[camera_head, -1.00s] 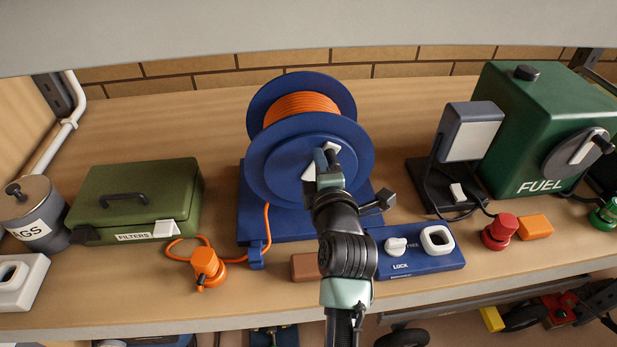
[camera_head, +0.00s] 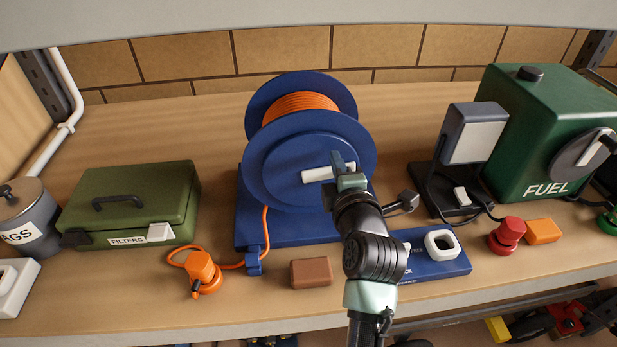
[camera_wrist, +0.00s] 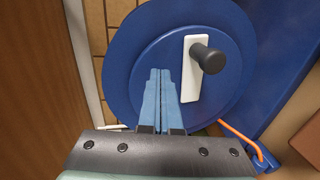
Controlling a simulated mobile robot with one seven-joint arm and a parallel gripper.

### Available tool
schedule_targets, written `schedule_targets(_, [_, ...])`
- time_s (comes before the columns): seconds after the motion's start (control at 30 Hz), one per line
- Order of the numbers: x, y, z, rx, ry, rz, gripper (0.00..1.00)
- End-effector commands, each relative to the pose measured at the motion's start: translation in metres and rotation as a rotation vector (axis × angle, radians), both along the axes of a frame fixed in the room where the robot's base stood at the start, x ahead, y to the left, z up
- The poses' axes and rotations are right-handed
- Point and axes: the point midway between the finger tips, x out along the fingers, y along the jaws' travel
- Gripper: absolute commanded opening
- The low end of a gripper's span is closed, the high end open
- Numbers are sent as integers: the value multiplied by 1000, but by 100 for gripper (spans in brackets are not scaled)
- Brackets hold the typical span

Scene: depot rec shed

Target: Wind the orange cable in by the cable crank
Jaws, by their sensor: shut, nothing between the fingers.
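The blue reel (camera_head: 290,140) stands on the shelf with orange cable (camera_head: 300,104) wound on its drum. A cable end runs down through a blue guide to an orange plug (camera_head: 203,272) on the shelf. The cable crank is a white arm (camera_head: 316,175) on the reel's front disc, about level in the head view. In the wrist view the crank (camera_wrist: 191,72) carries a black knob (camera_wrist: 208,58). My gripper (camera_head: 343,160) is at the disc; its fingers (camera_wrist: 160,75) are shut and empty, beside the crank arm and apart from the knob.
A blue lock/free panel (camera_head: 440,268) lies right of the reel, its switch mostly hidden by my arm. A brown block (camera_head: 311,272) lies in front. A green filters box (camera_head: 135,205) stands left; a lamp (camera_head: 474,132) and green fuel tank (camera_head: 550,130) stand right.

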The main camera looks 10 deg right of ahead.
Motion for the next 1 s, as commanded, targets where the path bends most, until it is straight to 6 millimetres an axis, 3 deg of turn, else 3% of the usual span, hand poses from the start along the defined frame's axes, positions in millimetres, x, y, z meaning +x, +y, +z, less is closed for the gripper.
schedule_targets(0.2, [0, -13, -16, 0, -1, -2, 0])
schedule_targets(0.57, [0, -16, -15, 0, 0, -1, 0])
schedule_targets(0.83, [0, -24, -36, 0, -1, -1, 0])
schedule_targets(1.0, [0, -26, -34, 0, -1, 0, 0])
